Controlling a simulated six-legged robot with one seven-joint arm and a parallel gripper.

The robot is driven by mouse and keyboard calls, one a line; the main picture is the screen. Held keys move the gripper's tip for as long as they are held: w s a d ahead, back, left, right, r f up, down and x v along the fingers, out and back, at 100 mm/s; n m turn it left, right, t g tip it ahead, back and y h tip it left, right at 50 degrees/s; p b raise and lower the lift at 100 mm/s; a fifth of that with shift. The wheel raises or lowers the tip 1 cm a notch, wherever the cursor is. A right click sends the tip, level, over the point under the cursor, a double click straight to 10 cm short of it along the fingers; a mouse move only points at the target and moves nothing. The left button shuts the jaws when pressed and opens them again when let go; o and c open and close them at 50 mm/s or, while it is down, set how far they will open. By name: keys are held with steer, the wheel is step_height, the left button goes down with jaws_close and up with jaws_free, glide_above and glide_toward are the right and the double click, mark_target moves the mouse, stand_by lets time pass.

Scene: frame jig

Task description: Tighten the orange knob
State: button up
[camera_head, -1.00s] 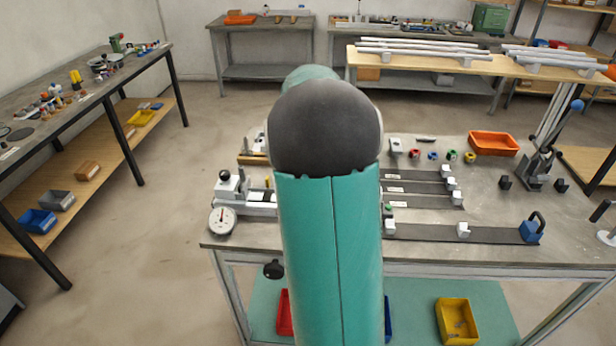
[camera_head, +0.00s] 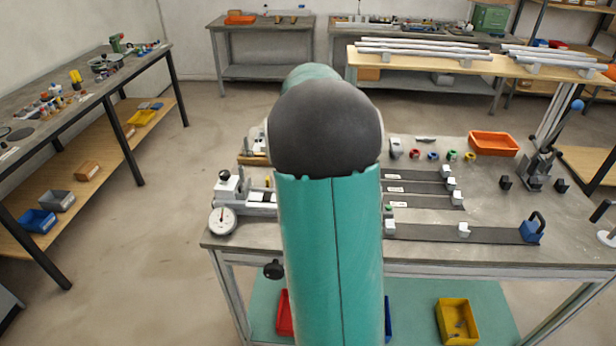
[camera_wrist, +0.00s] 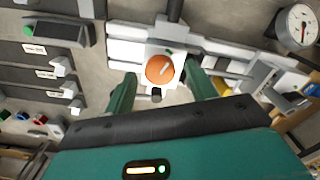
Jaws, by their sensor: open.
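The orange knob (camera_wrist: 159,69) shows in the wrist view as a round disc with a pale line on its face. It sits on a white and grey fixture (camera_wrist: 126,50). My gripper (camera_wrist: 160,84) is open, with one green finger on each side of the knob in the picture. The finger tips appear apart from the knob, and I cannot tell the depth between them. In the head view the knob and my gripper are hidden behind my own arm.
A dial gauge (camera_head: 222,221) stands at the bench's left front corner; it also shows in the wrist view (camera_wrist: 297,27). Dark rails with white blocks (camera_head: 463,230) lie to the right. An orange tray (camera_head: 494,143) sits at the back of the bench.

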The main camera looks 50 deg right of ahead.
step_height(320, 180, up, 13)
steer(key=shift+r, duration=0.15)
stand_by(0.6)
steer(key=s+a+n+t, duration=0.2)
steer(key=s+a, duration=0.2)
steer(key=a, duration=1)
steer(key=s+a+n+t, duration=0.2)
steer(key=s+a, duration=0.2)
steer(key=a, duration=1)
steer(key=s+a+f+n+t, duration=0.1)
steer(key=s+a+f, duration=0.3)
steer(key=s+a, duration=0.1)
steer(key=shift+a+n+t, duration=0.3)
steer(key=shift+a, duration=0.6)
steer(key=shift+s, duration=0.1)
